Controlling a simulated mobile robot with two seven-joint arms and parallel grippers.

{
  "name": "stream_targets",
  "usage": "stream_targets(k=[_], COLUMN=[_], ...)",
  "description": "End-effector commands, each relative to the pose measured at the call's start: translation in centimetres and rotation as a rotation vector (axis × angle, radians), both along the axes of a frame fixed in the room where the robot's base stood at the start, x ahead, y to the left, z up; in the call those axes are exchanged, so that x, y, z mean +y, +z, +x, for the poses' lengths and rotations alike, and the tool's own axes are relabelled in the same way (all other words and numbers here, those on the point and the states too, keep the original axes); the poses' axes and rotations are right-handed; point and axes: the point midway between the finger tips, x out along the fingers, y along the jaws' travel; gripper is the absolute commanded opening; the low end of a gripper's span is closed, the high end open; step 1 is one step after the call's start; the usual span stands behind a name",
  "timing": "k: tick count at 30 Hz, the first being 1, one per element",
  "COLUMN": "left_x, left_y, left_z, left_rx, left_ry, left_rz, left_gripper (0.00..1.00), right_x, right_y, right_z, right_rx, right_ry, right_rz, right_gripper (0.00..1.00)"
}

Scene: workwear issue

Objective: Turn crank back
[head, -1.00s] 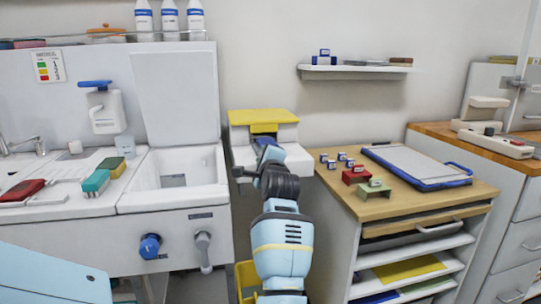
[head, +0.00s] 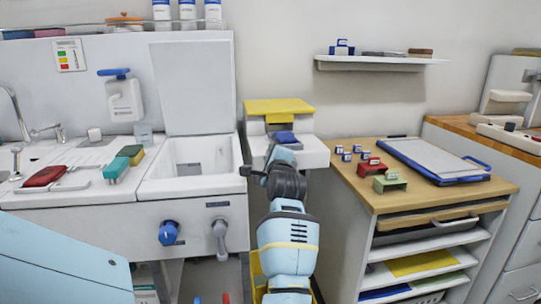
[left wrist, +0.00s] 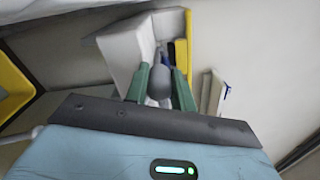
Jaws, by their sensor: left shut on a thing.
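The white machine with a yellow lid (head: 279,106) stands against the wall, right of the sink. My left gripper (head: 284,140) is at its front, and my own wrist hides the fingertips in the head view. In the left wrist view, the green fingers of the left gripper (left wrist: 162,75) are shut on a grey rounded knob (left wrist: 159,84), which I take for the crank's handle. The machine's white body (left wrist: 126,44) is just beyond it. The rest of the crank is mostly hidden. My right gripper is not in view.
A sink unit with a raised white lid (head: 193,88) stands on the left. A wooden-topped cabinet (head: 378,200) is close on the right, with a clipboard (head: 430,158) and small blocks on it. A wall shelf (head: 380,62) is above. A yellow bin is partly behind my arm.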

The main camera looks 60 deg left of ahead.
Motion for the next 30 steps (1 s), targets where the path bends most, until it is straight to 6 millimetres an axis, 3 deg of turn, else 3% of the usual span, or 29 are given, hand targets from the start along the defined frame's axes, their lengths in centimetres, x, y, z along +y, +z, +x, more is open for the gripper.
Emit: stream_targets(k=[4, 5, 10, 20, 30], left_x=[-0.1, -0.1, -0.1, -0.4, -4.9], left_y=[-0.6, -0.6, -0.4, -0.1, -0.1], left_z=[0.2, 0.2, 0.2, 0.1, -1.7], left_rx=[0.009, 0.009, 0.006, 0.002, 0.001], left_ry=[-0.004, -0.004, -0.004, -0.004, -0.006], left_rz=[-0.011, -0.011, -0.007, -0.002, -0.005], left_gripper=[0.00, 0.26, 0.47, 0.47, 0.47], right_x=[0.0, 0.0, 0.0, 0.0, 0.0], right_y=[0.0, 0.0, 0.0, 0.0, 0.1], right_z=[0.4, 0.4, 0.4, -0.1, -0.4], right_rx=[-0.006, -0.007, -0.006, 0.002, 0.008], right_ry=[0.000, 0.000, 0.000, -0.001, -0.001], right_rz=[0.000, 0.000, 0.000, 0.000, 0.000], right_gripper=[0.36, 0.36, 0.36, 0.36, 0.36])
